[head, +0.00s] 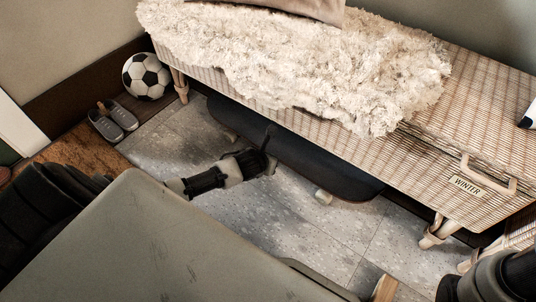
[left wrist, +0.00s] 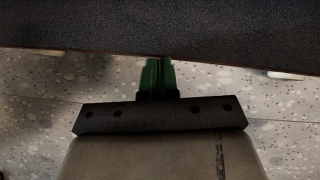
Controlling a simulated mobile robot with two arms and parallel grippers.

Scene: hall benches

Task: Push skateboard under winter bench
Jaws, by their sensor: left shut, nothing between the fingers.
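The dark skateboard (head: 325,169) lies lengthwise along the front of the wicker bench labelled WINTER (head: 467,184). Its back part is under the bench, and its front edge with pale wheels shows over the tiles. In the left wrist view, the skateboard's dark deck (left wrist: 160,28) spans the top. My left gripper (head: 270,150) is low over the floor at the skateboard's near long edge, about mid-length. Its fingers (left wrist: 158,72) are shut and empty, with the tips at the deck edge; I cannot tell whether they touch. My right gripper's fingers are not in view.
A fluffy cream throw (head: 310,60) covers the bench seat. Bench legs (head: 180,86) stand at both ends of the skateboard. A football (head: 146,76) and grey shoes (head: 113,121) are at the left. Tiled floor (head: 320,240) in front is clear.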

